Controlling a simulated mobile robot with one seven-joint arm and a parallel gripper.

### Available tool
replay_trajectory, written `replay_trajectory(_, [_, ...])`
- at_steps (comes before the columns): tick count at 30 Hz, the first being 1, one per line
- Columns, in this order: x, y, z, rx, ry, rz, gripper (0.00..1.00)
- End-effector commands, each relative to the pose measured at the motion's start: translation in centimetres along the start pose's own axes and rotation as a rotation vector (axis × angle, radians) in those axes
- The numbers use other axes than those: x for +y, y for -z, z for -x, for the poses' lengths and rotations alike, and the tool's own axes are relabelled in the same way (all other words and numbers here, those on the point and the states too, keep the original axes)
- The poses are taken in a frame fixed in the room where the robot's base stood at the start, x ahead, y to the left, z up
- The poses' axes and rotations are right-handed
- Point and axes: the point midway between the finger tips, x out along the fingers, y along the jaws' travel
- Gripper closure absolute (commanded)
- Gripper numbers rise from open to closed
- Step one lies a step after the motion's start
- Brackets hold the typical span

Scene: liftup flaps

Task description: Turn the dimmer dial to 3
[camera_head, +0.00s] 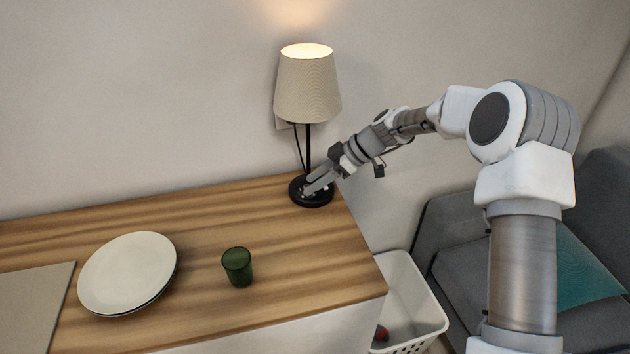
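A table lamp with a beige shade (307,88) stands lit at the back right corner of the wooden tabletop. Its round black base (298,197) carries small light marks, but the dimmer dial itself is too small and too covered to make out. My gripper (309,188) reaches in from the right, with its fingers pointing down and left at the lamp base. The fingertips are at or just above the base, in front of the lamp's black stem (308,146). I cannot tell whether they touch the dial or how far apart they are.
A grey mat (32,305) lies at the left. A white basket (412,300) and a grey sofa (455,245) are right of the table.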

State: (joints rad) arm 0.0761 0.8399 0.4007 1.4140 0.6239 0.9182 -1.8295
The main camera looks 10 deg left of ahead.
Motion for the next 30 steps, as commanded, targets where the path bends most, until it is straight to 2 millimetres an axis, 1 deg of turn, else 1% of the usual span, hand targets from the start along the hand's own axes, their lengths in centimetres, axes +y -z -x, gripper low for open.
replay_trajectory(1, [0.00, 0.00, 0.02, 0.000, 0.000, 0.000, 0.57])
replay_trajectory(5, [0.00, 0.01, 0.03, 0.000, 0.000, 0.000, 0.81])
replay_trajectory(6, [0.00, 0.01, 0.03, 0.000, 0.000, 0.000, 0.88])
replay_trajectory(8, [0.00, 0.01, 0.03, 0.000, 0.000, 0.000, 0.99])
replay_trajectory(9, [0.00, 0.01, 0.04, 0.000, 0.000, 0.000, 1.00])
replay_trajectory(22, [-0.10, -0.19, -0.12, 0.000, -0.024, -0.023, 1.00])
replay_trajectory(30, [-0.43, -0.50, -0.43, -0.001, -0.134, -0.128, 1.00])
